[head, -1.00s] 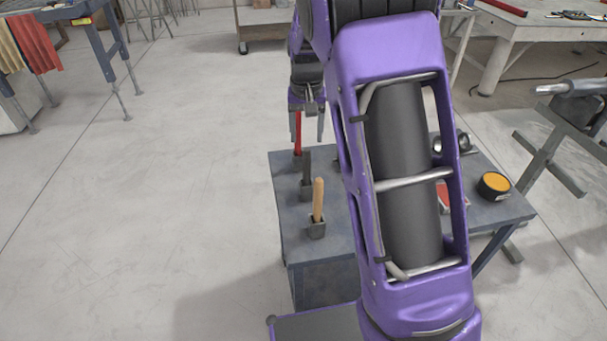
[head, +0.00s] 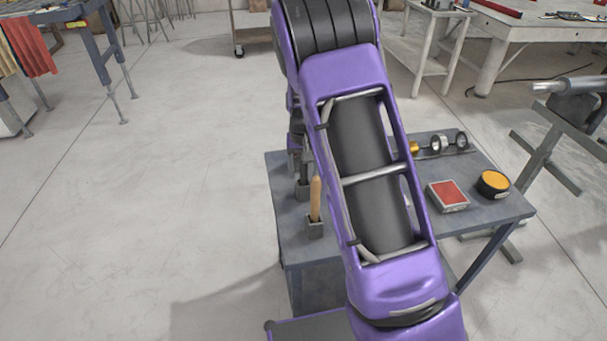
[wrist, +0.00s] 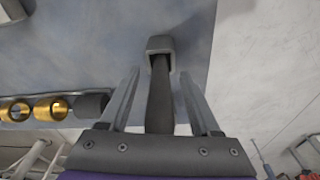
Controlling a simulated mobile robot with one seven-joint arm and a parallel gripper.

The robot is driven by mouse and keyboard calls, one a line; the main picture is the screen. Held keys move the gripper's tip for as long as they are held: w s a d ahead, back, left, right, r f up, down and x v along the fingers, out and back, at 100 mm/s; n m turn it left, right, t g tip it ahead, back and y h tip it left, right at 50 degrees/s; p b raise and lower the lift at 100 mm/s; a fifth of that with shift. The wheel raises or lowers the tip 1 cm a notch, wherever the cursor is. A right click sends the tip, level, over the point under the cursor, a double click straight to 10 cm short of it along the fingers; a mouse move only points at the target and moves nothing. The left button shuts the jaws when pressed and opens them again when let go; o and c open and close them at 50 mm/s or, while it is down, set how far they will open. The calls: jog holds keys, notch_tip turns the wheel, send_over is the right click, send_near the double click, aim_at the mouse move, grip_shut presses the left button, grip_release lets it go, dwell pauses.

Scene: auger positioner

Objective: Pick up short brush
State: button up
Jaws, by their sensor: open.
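My gripper (wrist: 155,92) is open, with one finger on each side of a dark upright handle (wrist: 160,95). Both fingers look apart from the handle. The handle stands in a grey square holder (wrist: 160,43), and its lower end is hidden there. In the head view my gripper (head: 299,162) is small and partly hidden by my arm, over the left side of the table. A wooden-handled tool (head: 315,198) stands in a nearer holder (head: 315,229). I cannot tell from the frames which tool is the short brush, as any bristles are hidden.
The grey table (head: 330,243) also carries a red-topped box (head: 447,196), a round yellow-topped container (head: 493,184) and a rack with rings (head: 437,143). In the wrist view, gold rings (wrist: 50,107) lie left of the fingers. The floor left of the table is clear.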

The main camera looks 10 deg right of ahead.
grip_shut()
dwell(0.3)
notch_tip(320, 180, up, 10)
jog(key=shift+p, duration=0.65)
